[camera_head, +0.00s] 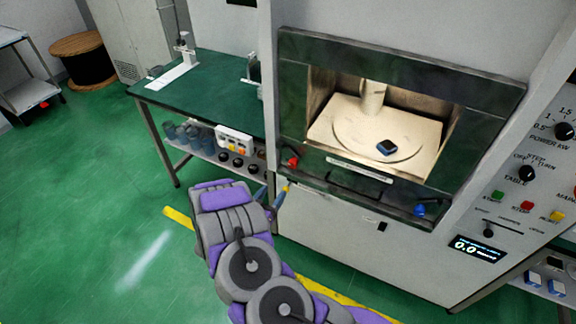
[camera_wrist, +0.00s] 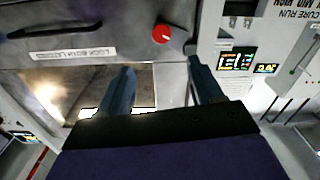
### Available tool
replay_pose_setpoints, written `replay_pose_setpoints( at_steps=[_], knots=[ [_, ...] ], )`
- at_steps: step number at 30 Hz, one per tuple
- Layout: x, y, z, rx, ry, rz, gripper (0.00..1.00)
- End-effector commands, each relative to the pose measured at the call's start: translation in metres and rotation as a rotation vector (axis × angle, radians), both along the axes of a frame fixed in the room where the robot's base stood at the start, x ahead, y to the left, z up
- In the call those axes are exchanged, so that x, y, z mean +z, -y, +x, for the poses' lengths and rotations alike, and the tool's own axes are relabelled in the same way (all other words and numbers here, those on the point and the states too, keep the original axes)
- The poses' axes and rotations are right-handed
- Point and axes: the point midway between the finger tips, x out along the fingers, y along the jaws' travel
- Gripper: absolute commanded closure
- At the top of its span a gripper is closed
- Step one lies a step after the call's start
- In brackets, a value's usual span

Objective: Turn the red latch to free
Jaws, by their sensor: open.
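The red latch (camera_head: 291,161) is at the lower left corner of the dark door frame on the microwave generator (camera_head: 320,215). In the wrist view the latch shows as a round red knob (camera_wrist: 161,34) on a grey panel. My gripper (camera_wrist: 160,66) is open and empty, with its fingers on either side of the line to the red knob. The knob appears beyond the fingertips, apart from them. In the head view my gripper (camera_head: 274,190) is just below and left of the red latch, partly hidden by my arm.
A blue latch (camera_head: 420,210) is at the frame's lower right. A dark-blue block (camera_head: 387,147) sits on the round plate inside the lit chamber. A control panel (camera_head: 525,175) stands right. A green-topped bench (camera_head: 205,95) is left. Open green floor lies left.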

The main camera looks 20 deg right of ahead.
Motion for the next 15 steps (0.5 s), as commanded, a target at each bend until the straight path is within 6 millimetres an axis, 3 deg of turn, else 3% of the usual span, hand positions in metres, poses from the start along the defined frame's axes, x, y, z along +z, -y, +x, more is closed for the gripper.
replay_pose_setpoints(
  at_steps=[11, 15],
  knots=[
    [0.0, 0.042, 0.04, -0.002, 0.002, -0.012, 0.34],
    [0.0, 0.065, 0.056, -0.002, 0.001, -0.008, 0.34]
  ],
)
